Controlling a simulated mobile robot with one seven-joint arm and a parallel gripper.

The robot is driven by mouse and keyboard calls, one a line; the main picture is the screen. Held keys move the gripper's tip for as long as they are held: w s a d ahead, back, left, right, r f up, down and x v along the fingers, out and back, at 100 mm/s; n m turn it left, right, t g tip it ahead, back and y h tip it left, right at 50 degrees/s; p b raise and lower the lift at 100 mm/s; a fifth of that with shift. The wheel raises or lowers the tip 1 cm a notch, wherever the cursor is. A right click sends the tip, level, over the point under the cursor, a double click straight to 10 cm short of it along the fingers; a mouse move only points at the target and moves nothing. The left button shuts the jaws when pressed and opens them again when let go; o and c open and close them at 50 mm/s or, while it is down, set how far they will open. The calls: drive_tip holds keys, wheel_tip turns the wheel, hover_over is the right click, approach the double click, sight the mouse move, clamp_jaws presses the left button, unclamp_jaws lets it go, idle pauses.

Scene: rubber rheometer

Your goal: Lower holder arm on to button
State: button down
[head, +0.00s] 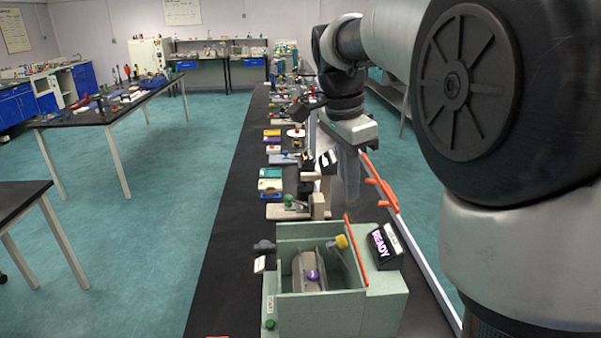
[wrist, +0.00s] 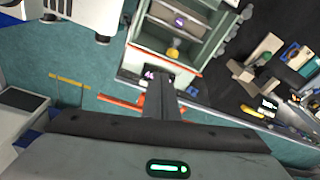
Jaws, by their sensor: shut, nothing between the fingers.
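My gripper (head: 350,208) is shut and empty, pointing down, behind and above the machine. Its fingers show in the wrist view (wrist: 164,104).
A red-orange bar (head: 356,250) rises along the box's right side. Orange rails (head: 381,190) run beside the bench's right edge. A beige stand with a green knob (head: 289,201) and several other devices line the bench behind. The bench's left strip (head: 225,240) is clear.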

sight(345, 239)
drive_tip(key=w+f+m, duration=0.1)
drive_tip(key=w, duration=0.1)
drive_tip(key=w+a+f+m+h+b, duration=0.1)
drive_tip(key=f+m, duration=0.1)
drive_tip(key=shift+w+a+g, duration=0.15)
drive_tip(key=shift+w+g, duration=0.2)
drive_tip(key=shift+g, duration=0.05)
drive_tip(key=x, duration=1)
drive_tip(key=shift+b, duration=0.4)
